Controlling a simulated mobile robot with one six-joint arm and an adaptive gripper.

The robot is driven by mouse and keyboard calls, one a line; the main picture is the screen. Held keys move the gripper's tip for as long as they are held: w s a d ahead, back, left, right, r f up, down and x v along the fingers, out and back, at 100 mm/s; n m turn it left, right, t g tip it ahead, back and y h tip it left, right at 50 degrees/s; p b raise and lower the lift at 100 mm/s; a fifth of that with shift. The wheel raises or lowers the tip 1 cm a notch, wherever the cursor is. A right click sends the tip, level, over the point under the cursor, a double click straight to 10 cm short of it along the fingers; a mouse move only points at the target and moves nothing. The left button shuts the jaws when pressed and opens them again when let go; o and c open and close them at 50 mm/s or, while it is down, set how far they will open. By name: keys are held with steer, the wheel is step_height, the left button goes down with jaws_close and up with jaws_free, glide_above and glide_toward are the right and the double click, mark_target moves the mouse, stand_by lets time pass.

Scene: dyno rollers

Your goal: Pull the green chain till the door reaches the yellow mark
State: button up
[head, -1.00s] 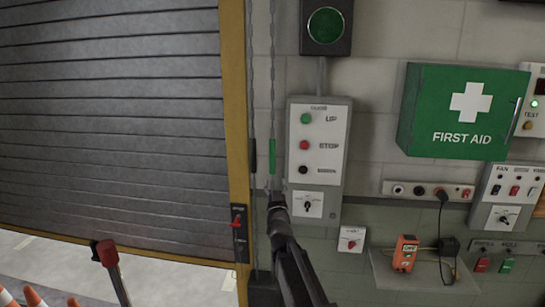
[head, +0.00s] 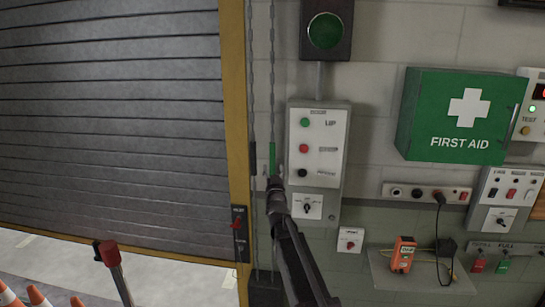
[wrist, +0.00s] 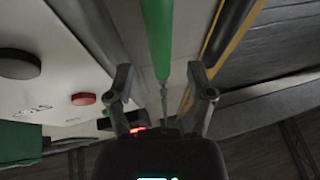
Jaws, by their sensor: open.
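The green chain section (head: 272,157) hangs upright beside the door frame, left of the control box. The grey roller door (head: 110,130) hangs with its bottom edge above the floor. I cannot make out a separate yellow mark apart from the yellow door frame (head: 236,110). My gripper (head: 274,182) is just below the green section. In the wrist view my gripper (wrist: 163,84) is open, its fingers on either side of the chain line. The green section (wrist: 158,40) runs up just beyond the fingertips, and thin chain (wrist: 164,100) shows between the fingers.
A black-gripped second chain (head: 253,158) hangs close to the left. The control box (head: 318,155) is close on the right. A red-topped post (head: 107,252) and orange cones (head: 38,296) stand at lower left. A first aid box (head: 458,115) juts from the wall.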

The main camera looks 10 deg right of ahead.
mark_target(273, 161)
steer(key=shift+p+x, duration=0.75)
steer(key=shift+x, duration=1.85)
jaws_close()
